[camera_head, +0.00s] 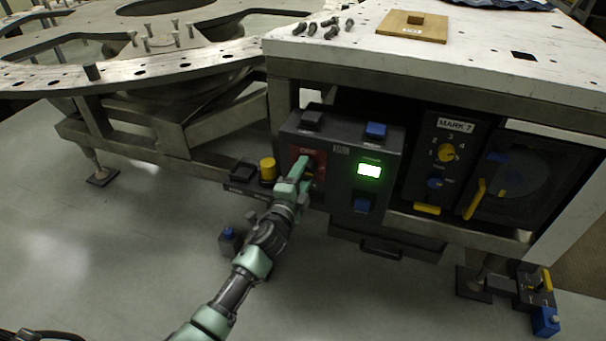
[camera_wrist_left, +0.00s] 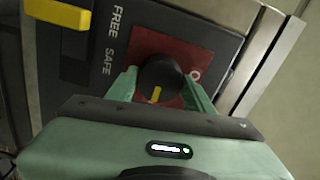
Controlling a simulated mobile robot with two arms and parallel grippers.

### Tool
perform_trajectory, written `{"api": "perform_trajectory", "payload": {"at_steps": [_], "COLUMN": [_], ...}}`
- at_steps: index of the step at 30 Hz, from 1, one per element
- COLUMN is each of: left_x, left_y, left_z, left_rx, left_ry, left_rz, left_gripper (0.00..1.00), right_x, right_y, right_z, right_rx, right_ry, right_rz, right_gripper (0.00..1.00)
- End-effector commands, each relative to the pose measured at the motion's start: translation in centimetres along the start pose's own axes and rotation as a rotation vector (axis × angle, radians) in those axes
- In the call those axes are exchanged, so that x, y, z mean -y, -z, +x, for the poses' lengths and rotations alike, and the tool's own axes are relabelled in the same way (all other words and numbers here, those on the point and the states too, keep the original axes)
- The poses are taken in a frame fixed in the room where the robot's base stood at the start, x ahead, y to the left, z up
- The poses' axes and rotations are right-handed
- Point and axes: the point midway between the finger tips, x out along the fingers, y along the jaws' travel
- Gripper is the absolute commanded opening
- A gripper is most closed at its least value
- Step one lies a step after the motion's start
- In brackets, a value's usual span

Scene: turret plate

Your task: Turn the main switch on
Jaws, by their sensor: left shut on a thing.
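The main switch is a round black knob (camera_wrist_left: 159,80) with a yellow pointer line, on a red square plate (camera_wrist_left: 143,45) in the left wrist view. In the head view the red plate (camera_head: 318,158) sits on the dark control box (camera_head: 340,143), and my gripper hides most of the knob. My left gripper (camera_head: 303,168) is at the switch. In the left wrist view its two green fingers (camera_wrist_left: 163,84) stand on either side of the knob, shut on it. Much of the label on the red plate is hidden. My right gripper is in neither view.
A lit green display (camera_head: 369,170) and blue buttons sit right of the switch. A yellow knob (camera_head: 268,168) is to its left. The MARK 7 panel (camera_head: 453,127) and a round-windowed door (camera_head: 525,180) are further right. Bolts (camera_head: 325,27) and a wooden block (camera_head: 412,27) lie on the white top.

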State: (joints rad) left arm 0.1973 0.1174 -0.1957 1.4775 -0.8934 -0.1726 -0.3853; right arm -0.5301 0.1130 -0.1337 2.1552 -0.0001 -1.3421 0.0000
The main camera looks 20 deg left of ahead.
Motion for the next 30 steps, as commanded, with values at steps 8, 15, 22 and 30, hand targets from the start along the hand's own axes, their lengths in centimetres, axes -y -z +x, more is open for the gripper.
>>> {"api": "perform_trajectory", "payload": {"at_steps": [8, 15, 22, 30], "left_x": [-0.1, -0.1, -0.1, -0.1], "left_y": [0.0, 0.0, 0.0, 0.0], "left_z": [0.0, 0.0, -0.1, -3.5], "left_rx": [-0.001, -0.001, 0.0, 0.0], "left_ry": [-0.002, -0.002, -0.001, -0.004], "left_rz": [0.008, 0.007, 0.005, 0.004], "left_gripper": [0.11, 0.74, 0.74, 0.74], "right_x": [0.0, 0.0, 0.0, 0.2], "right_y": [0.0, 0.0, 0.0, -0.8], "right_z": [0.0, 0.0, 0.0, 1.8], "right_rx": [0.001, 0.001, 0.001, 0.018], "right_ry": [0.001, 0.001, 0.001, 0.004], "right_rz": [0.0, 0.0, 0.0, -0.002], "right_gripper": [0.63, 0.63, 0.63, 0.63]}}
